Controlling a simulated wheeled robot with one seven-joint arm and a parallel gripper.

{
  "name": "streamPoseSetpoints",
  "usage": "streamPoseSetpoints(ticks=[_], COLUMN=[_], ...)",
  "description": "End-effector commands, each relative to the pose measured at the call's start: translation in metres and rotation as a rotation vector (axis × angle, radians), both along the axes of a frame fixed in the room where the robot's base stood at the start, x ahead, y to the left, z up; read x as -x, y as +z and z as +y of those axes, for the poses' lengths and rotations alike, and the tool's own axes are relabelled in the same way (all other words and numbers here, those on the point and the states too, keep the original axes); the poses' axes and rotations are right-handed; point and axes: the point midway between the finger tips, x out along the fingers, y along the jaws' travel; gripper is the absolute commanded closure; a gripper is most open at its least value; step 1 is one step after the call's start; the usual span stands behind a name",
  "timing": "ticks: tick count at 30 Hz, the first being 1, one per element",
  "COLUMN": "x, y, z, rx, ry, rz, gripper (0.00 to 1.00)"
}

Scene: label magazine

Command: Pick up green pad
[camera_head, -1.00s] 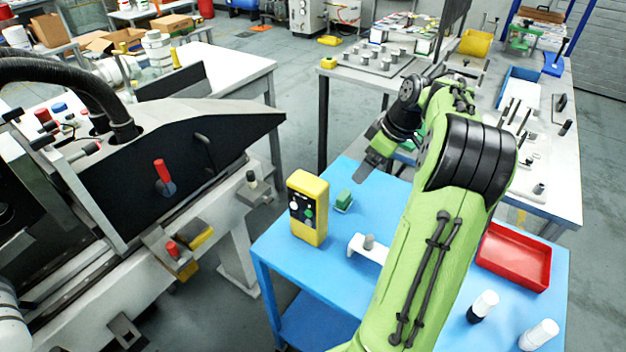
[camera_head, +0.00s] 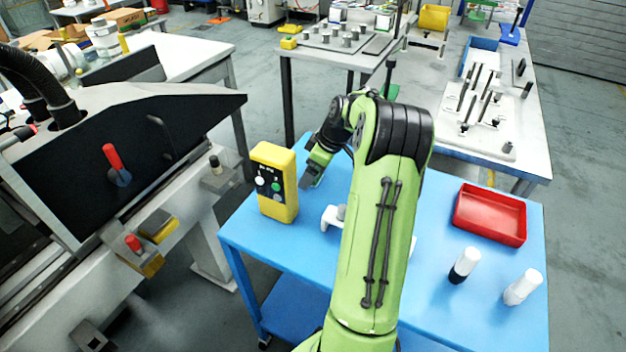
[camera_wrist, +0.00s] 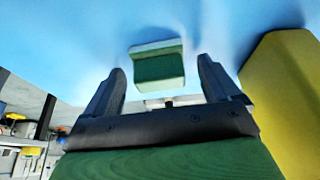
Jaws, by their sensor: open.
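The green pad (camera_wrist: 158,68) is a small green block with a paler top edge. In the wrist view it lies on the blue table, ahead of and between the two open fingers of my gripper (camera_wrist: 160,85), and nothing is held. In the head view my gripper (camera_head: 312,178) is low over the table, just right of the yellow control box. There the pad is hidden behind the gripper and arm.
The yellow control box (camera_head: 275,183) stands close to the gripper; it also fills the right side of the wrist view (camera_wrist: 285,100). A white bracket (camera_head: 330,218) is near my arm. A red tray (camera_head: 490,215) and two white-capped bottles (camera_head: 464,265) stand on the right of the blue table (camera_head: 440,215).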

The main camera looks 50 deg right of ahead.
Motion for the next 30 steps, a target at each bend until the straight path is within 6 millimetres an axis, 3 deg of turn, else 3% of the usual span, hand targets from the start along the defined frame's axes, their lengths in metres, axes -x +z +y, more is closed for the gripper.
streamPoseSetpoints(ticks=[5, 17, 25, 30], x=[-0.001, 0.0, -0.001, -0.001], y=[0.0, 0.001, 0.007, 0.049], z=[0.0, 0.0, 0.0, -0.001], rx=[0.002, 0.002, 0.002, 0.006], ry=[0.0, -0.001, -0.001, -0.001], rz=[-0.001, -0.001, -0.002, -0.004], gripper=[0.11, 0.7, 0.71, 0.71])
